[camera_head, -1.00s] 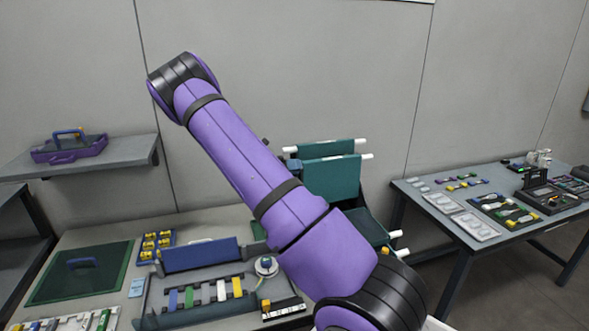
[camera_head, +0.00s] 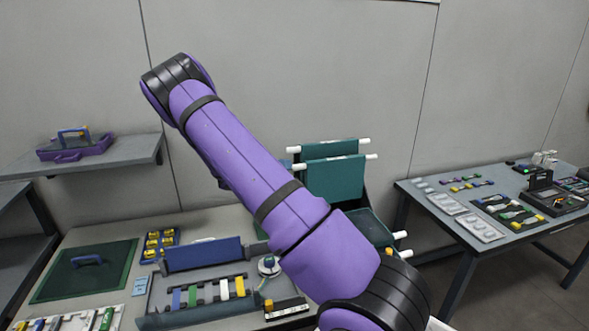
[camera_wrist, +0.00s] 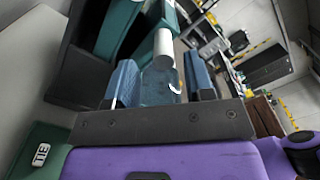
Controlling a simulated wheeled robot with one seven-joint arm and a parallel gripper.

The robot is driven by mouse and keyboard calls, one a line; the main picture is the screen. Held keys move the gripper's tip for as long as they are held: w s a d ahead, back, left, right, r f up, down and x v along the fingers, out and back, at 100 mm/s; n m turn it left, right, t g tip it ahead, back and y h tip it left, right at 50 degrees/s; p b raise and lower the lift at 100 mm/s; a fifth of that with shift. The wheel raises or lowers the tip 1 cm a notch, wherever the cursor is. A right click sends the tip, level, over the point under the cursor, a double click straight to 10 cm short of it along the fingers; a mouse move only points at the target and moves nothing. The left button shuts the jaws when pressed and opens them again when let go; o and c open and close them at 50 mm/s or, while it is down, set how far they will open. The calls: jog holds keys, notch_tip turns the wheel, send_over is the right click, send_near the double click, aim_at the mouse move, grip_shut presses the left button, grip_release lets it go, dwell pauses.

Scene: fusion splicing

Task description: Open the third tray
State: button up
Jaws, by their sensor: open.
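A dark rack of teal trays stands behind my arm in the head view. Two upper trays, one behind the other (camera_head: 329,149) and (camera_head: 336,179), stand tilted up with white rods at their sides. A lower tray (camera_head: 362,226) lies flatter, with white rod ends (camera_head: 399,235) at its right. My gripper (camera_wrist: 162,77) is open in the wrist view, its two blue fingers apart. A white rod end (camera_wrist: 164,46) shows between and beyond the fingers; I cannot tell whether they touch it. In the head view my gripper is hidden behind my arm. Which tray is third is unclear.
The table holds a blue-lidded case with coloured strips (camera_head: 210,292), a green mat (camera_head: 85,271) and a yellow-filled blue tray (camera_head: 160,243). A grey shelf (camera_head: 95,158) is at left. A second table (camera_head: 490,215) with tools stands at right.

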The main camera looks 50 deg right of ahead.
jog(key=v, duration=0.6)
